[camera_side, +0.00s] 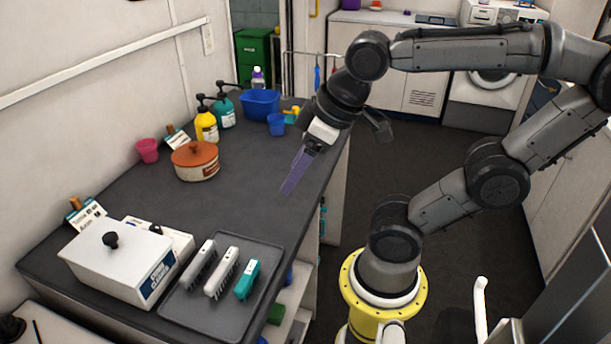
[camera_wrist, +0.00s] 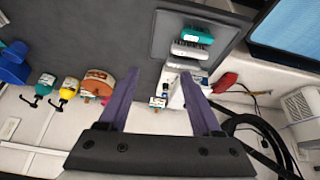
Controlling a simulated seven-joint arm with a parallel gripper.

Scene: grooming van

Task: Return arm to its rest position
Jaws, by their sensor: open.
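My gripper (camera_side: 296,171) has purple fingers and hangs above the dark counter (camera_side: 240,205), near its right edge. In the wrist view the two fingers (camera_wrist: 162,92) stand apart with nothing between them that they hold. My arm reaches in from the right, bent at the elbow, above the floor and the yellow base ring. The gripper is apart from the objects on the counter.
A grey tray (camera_side: 215,315) with several brushes lies at the counter's front, beside a white lidded box (camera_side: 105,262). An orange-lidded pot (camera_side: 196,163), pump bottles (camera_side: 206,124), and a blue bin (camera_side: 260,103) stand farther back. Mid-counter is clear.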

